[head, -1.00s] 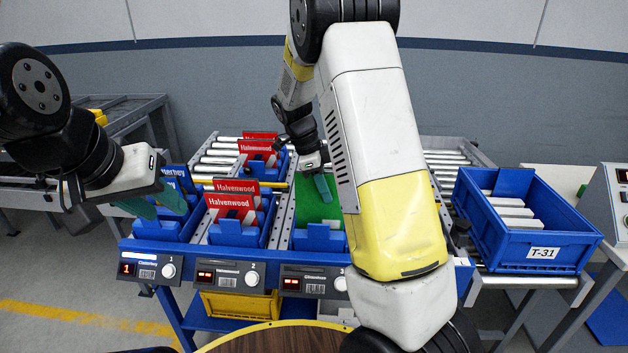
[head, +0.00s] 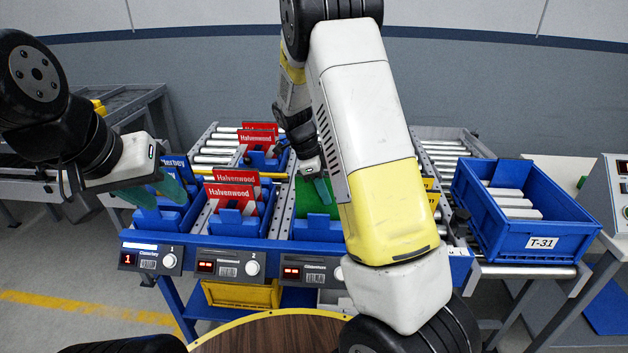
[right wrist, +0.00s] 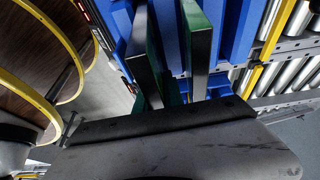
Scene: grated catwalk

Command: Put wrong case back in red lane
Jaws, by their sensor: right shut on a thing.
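Red cases marked Halvenwood (head: 230,194) stand in the middle lane, with more red ones (head: 258,136) further back. Blue cases (head: 174,162) are in the left lane, partly hidden by my left gripper (head: 150,190), which is open and empty above that lane. My right gripper (head: 320,187) reaches down at the third lane, the one with green in it (head: 310,200). It is shut on what looks like a green case. My right forearm hides much of the third lane.
A blue crate labelled T-31 (head: 541,243) holds several pale-edged items at the right. Lane displays (head: 228,265) line the front edge. A yellow bin (head: 240,294) sits below. Rollers (head: 215,150) lie behind, and a control box stands far right.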

